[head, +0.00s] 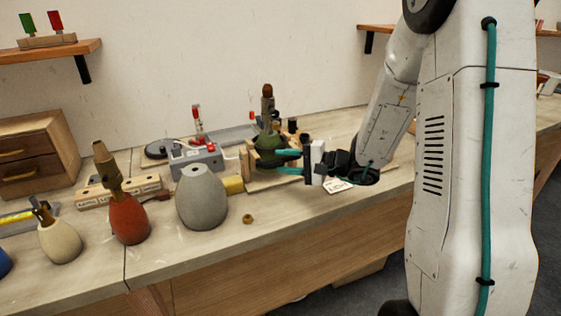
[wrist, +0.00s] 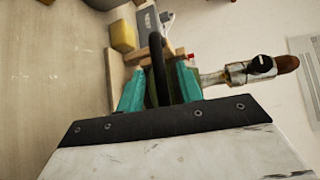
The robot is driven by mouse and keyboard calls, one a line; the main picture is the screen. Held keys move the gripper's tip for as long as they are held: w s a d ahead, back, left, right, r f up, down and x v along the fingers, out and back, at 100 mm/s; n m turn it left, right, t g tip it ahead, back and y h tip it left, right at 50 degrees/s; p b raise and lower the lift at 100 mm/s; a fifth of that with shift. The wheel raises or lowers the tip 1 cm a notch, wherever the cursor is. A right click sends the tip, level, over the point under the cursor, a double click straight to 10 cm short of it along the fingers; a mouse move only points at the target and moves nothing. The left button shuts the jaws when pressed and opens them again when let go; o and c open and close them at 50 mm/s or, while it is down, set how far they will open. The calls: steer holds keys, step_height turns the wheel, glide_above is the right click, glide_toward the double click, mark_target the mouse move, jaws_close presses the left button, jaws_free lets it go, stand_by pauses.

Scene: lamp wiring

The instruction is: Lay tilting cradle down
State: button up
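The tilting cradle (head: 244,161) is a wooden frame on the bench, and a green lamp body (head: 266,142) with a brass neck and brown top stands upright in it. In the wrist view, the cradle's wooden bar (wrist: 142,55) and the lamp's neck (wrist: 238,73) show beyond my fingers. My gripper (head: 279,162) is at the cradle's right side, its teal fingers pointing left. The fingers partly hide the cradle's near side.
A grey lamp body (head: 202,198), a red one (head: 129,219) and a cream one (head: 60,241) stand left along the bench. A grey device (head: 197,160) and yellow block (head: 233,185) are beside the cradle. A small brass ring (head: 248,219) lies in front, with clear bench around it.

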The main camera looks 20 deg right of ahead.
steer(key=shift+x, duration=0.85)
jaws_close()
steer(key=shift+d+r, duration=0.15)
